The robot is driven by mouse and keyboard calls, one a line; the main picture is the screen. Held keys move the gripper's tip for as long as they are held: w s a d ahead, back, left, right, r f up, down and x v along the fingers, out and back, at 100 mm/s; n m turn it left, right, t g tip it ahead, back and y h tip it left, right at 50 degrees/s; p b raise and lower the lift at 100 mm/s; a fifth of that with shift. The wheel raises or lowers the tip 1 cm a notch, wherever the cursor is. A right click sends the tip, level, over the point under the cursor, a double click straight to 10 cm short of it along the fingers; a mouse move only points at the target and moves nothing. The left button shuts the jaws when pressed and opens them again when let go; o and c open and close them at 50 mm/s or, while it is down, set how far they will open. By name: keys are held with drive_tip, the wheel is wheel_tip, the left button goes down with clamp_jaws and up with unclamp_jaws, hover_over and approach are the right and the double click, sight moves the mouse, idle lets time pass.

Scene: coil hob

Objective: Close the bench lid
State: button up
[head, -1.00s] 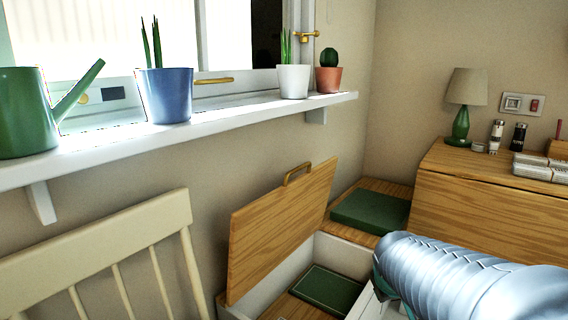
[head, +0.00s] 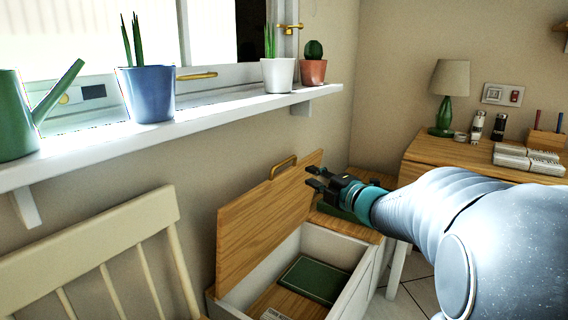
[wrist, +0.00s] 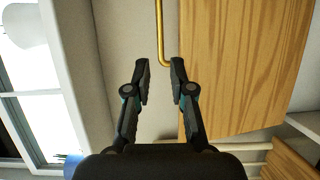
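The wooden bench lid (head: 262,222) stands raised, leaning back towards the wall, over the open white bench box (head: 350,254). My gripper (head: 313,181) is in front of the lid's upper right part in the head view, near the handle. In the wrist view my gripper (wrist: 160,75) is open, its fingertips apart at the end of the brass handle (wrist: 160,30). The handle's end lies between or just beyond the tips; I cannot tell which. The lid (wrist: 245,60) fills the wrist view's right side.
A green book-like item (head: 314,279) lies inside the box. A white windowsill shelf (head: 200,118) with pots and a green watering can (head: 18,120) runs above. A cream chair (head: 105,250) stands at left, and a wooden table (head: 430,150) at right.

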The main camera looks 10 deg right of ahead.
sight(285, 162)
drive_tip(key=x, duration=1.3)
drive_tip(key=shift+w+p, duration=0.3)
drive_tip(key=shift+p, duration=0.05)
clamp_jaws()
